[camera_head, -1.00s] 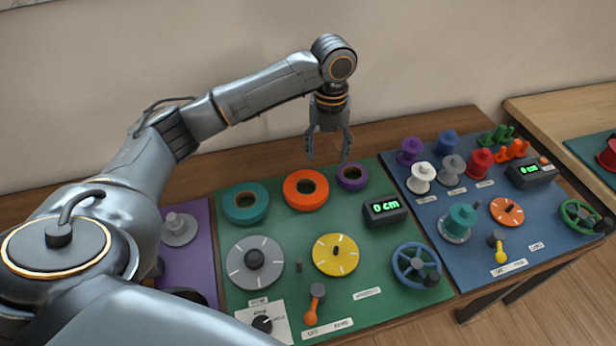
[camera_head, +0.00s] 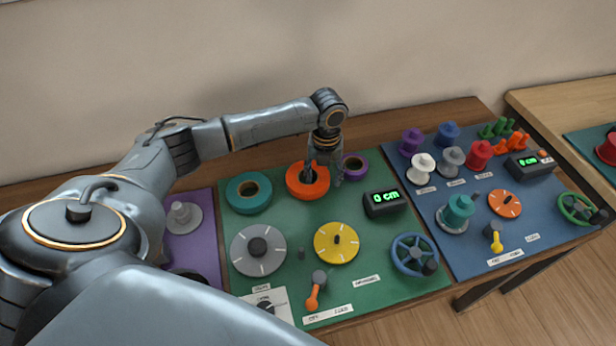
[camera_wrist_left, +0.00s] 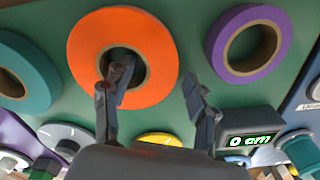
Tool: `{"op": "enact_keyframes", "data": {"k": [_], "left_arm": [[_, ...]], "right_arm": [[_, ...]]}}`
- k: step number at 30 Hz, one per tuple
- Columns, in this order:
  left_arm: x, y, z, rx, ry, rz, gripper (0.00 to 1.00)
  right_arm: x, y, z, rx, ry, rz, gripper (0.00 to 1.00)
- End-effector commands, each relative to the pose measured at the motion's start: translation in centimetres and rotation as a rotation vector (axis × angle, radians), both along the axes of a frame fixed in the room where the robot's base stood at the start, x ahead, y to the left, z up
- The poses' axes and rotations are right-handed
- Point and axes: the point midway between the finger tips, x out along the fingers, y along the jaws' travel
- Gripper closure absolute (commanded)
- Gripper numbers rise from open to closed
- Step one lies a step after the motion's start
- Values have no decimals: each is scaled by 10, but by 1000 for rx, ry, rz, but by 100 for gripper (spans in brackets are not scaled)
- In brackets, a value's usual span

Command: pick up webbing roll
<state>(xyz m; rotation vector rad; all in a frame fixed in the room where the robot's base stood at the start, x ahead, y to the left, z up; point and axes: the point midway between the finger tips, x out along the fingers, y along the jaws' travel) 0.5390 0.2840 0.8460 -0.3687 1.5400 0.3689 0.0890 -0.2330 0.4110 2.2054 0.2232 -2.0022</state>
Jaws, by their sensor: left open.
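Three webbing rolls lie flat on the green mat (camera_head: 379,244): a teal one (camera_head: 248,205), an orange one (camera_head: 293,184) and a smaller purple one (camera_head: 361,168). My left gripper (camera_head: 323,180) is open, pointing down over the right part of the orange roll. In the left wrist view, one finger of the gripper (camera_wrist_left: 157,75) is over the hole of the orange roll (camera_wrist_left: 88,45). The other finger is outside its rim, towards the purple roll (camera_wrist_left: 218,45). I cannot tell whether either finger touches the roll. My right gripper is not in view.
A black counter reading 0 cm (camera_head: 385,204) stands right of the gripper. Grey (camera_head: 258,267) and yellow (camera_head: 336,255) discs and a blue handwheel (camera_head: 413,254) are nearer. A blue mat (camera_head: 470,262) with several spools lies to the right. A wall is behind.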

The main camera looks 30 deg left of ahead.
Motion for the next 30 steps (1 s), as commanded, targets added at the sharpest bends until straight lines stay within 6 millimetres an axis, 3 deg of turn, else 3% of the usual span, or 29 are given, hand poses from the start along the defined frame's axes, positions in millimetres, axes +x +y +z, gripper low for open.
{"op": "enact_keyframes", "data": {"k": [5, 12, 14, 23, 30], "left_arm": [[0, 0, 0, 0, -1, 0, 42], [0, 0, 0, 0, -1, 0, 91], [0, 0, 0, 0, -1, 1, 100], [1, 0, 2, 1, -2, 1, 100], [2, 0, 25, 0, -6, 1, 100]], "right_arm": [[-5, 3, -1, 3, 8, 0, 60], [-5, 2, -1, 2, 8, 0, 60], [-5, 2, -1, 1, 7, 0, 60], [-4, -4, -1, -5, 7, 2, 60], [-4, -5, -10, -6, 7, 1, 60]]}}
